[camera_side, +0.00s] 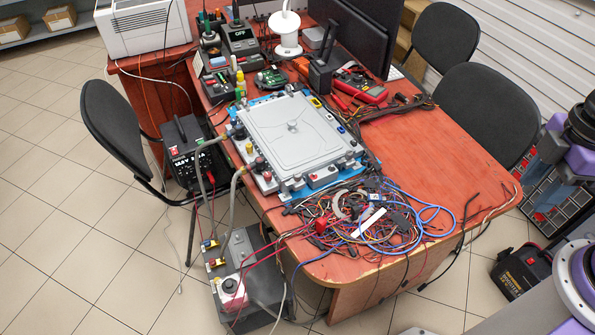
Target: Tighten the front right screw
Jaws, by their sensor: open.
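A silver-grey metal plate unit (300,155) lies on a blue base on the red table. Its lid has a raised rim and a small round knob (292,126) in the middle. Small fittings sit around its edges and corners, but they are too small to tell which is the front right screw or how tight it is. My gripper is not in view. Purple and white parts of my arm show only at the right edge.
A tangle of wires (350,225) lies in front of the unit. A monitor (350,35), a red multimeter (360,85) and bench instruments stand behind it. The right part of the table (450,165) is mostly clear. Black chairs (490,110) stand around the table.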

